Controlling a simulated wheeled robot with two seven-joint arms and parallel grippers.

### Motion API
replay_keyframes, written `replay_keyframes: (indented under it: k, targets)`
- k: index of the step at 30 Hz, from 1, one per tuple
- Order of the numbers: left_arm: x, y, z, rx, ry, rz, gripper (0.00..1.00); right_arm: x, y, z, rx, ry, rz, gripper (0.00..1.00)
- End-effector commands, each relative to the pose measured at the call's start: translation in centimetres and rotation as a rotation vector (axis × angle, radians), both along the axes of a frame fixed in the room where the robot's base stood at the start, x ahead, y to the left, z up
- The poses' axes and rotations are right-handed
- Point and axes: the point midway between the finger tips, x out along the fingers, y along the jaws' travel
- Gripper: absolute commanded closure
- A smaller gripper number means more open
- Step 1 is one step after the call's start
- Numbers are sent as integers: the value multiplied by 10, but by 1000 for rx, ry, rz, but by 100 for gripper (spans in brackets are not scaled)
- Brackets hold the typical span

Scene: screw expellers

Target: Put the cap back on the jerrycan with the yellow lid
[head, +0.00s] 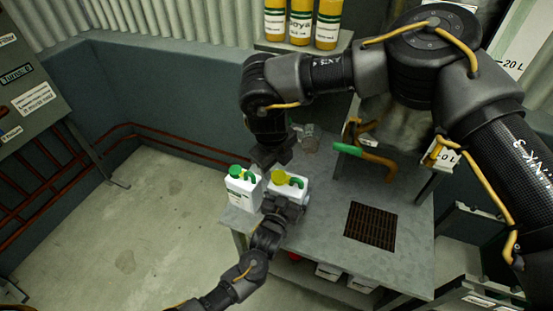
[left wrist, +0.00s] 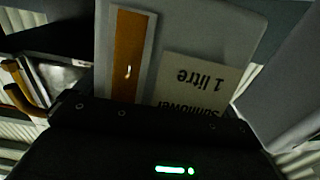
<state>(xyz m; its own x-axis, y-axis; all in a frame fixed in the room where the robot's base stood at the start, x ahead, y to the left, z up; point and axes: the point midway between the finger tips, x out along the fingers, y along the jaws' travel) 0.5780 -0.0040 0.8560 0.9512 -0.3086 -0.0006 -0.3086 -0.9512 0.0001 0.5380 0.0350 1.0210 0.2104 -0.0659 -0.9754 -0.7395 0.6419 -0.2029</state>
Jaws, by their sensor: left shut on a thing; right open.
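The white jerrycan with the yellow lid (head: 297,190) stands near the left edge of the grey table, with a green handle on top. The yellow cap (head: 279,177) shows at its top; I cannot tell whether it is seated. My left gripper (head: 284,203) is shut on this jerrycan from the near side. In the left wrist view a white jerrycan face (left wrist: 190,40) with an orange stripe and a "Sunflower 1 litre" label fills the middle. My right gripper (head: 270,157) is open, pointing down just above and behind the yellow cap, apparently apart from it.
Another white jerrycan with a green cap (head: 242,190) stands close on the left. A clear glass vessel (head: 310,138) stands behind. A green and orange pipe (head: 365,160) juts over the table (head: 320,225), which has a dark grate (head: 371,226). Yellow bottles (head: 300,22) stand on a back shelf.

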Motion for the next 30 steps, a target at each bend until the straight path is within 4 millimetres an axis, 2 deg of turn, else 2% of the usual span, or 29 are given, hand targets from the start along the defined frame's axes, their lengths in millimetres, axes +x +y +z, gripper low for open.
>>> replay_keyframes:
  k: [6, 12, 24, 30]
  targets:
    - [1, 0, 3, -3, -6, 0, 68, 7, -2, -33, 0, 1, -2, 45]
    - [1, 0, 3, -3, -6, 0, 68, 11, -3, -52, 0, 0, -1, 45]
    - [1, 0, 3, -3, -7, 0, 68, 13, -4, -58, 0, -1, -1, 45]
    - [1, 0, 3, -3, -6, 0, 68, 13, -4, -57, 0, -1, -1, 69]
